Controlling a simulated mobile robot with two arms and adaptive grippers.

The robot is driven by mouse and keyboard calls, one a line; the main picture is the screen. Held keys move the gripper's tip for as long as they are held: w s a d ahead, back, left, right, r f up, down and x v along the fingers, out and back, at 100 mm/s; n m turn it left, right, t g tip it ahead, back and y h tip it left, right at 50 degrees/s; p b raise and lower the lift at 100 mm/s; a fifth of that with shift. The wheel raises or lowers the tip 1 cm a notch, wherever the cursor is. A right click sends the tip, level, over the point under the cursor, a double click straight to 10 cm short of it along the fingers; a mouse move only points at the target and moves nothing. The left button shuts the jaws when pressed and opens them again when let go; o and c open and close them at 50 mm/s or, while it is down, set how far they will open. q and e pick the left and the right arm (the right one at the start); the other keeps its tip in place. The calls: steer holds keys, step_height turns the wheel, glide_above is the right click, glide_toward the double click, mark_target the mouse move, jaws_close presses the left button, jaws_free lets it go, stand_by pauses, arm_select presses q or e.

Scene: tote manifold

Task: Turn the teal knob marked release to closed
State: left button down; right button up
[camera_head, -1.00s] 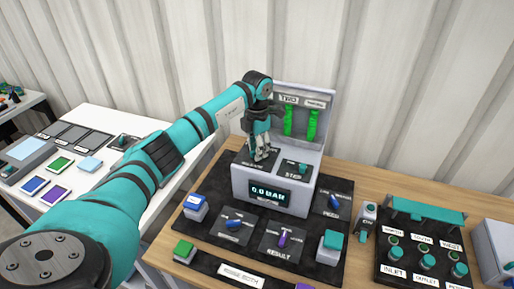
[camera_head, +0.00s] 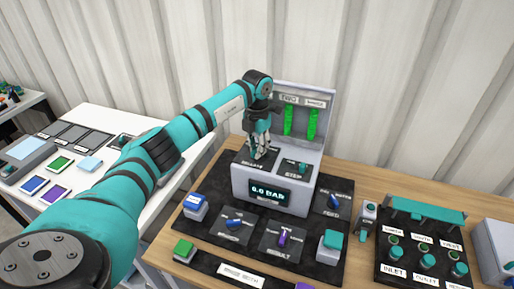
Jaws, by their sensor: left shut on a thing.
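My left gripper (camera_head: 258,153) points down onto the left part of the top of the grey control box (camera_head: 244,189). It is shut on the release knob, which its fingers hide almost wholly. The plate under it bears a dark label that is partly covered. I cannot tell which way the knob points. A second teal knob (camera_head: 302,169), on the plate marked step, stands just right of the gripper. The box's display (camera_head: 269,194) reads 0.0 BAR. My right gripper is not in view.
Two green tubes (camera_head: 288,121) stand behind the gripper on the box's back panel. Blue knobs (camera_head: 235,223), a purple knob (camera_head: 283,237) and push buttons (camera_head: 195,203) sit on the black mat in front. A manifold with teal knobs (camera_head: 427,261) stands right.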

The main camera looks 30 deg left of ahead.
arm_select(q)
steer(key=n, duration=0.5)
steer(key=shift+r+n, duration=0.1)
steer(key=shift+n, duration=0.2)
steer(key=n, duration=0.5)
steer(key=shift+p, duration=0.4)
steer(key=shift+n, duration=0.4)
steer(key=c, duration=1.3)
jaws_free()
step_height(320, 180, up, 12)
